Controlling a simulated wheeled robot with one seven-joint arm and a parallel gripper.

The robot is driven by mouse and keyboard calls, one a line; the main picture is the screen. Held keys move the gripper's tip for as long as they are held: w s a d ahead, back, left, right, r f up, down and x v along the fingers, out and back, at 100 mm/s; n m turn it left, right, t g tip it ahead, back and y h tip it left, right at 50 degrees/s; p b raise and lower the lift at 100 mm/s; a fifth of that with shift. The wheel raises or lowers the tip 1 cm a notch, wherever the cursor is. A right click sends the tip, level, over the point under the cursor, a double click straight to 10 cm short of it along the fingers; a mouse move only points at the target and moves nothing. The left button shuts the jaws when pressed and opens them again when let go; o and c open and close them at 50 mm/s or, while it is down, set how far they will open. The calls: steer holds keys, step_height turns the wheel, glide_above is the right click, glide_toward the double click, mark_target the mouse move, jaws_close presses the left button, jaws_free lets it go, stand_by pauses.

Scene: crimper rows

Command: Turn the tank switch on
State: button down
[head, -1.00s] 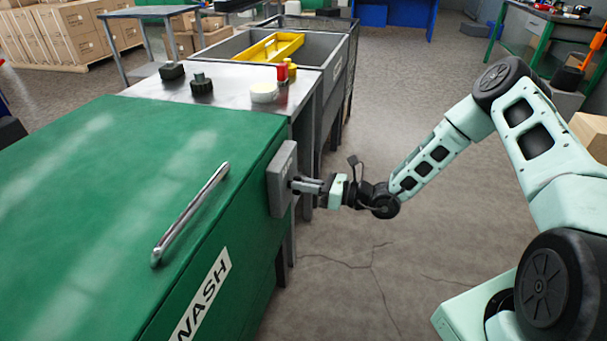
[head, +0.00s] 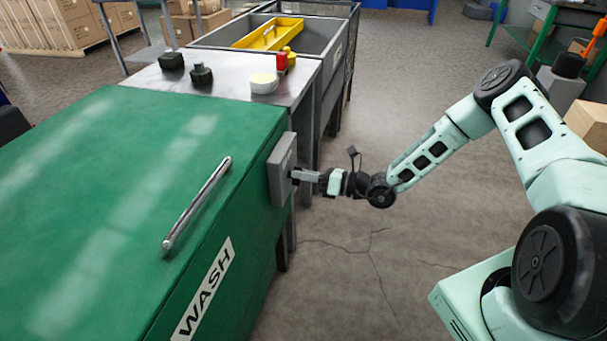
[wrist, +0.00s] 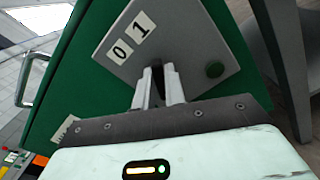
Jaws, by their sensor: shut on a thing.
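The tank switch is a grey box (head: 281,170) on the right side of the green WASH tank (head: 110,190). A small dark switch lever (wrist: 157,72) sits between my fingertips. My gripper (head: 296,175) is at the face of the box, with its fingers shut on the lever, as the wrist view also shows (wrist: 158,82). The fingers hide most of the lever, so I cannot tell which label it points to.
A silver handle bar (head: 197,204) stands on the tank lid. Behind is a metal table (head: 228,92) with dark knobs, a white bowl (head: 264,83) and a red bottle (head: 281,61). A grey basin holds a yellow tray (head: 268,34). The floor right of the tank is clear.

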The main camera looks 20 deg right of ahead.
steer(key=c, duration=1.5)
jaws_free()
steer(key=shift+o, duration=0.2)
steer(key=shift+d, duration=0.1)
steer(key=v, duration=1.7)
steer(key=shift+s, duration=0.15)
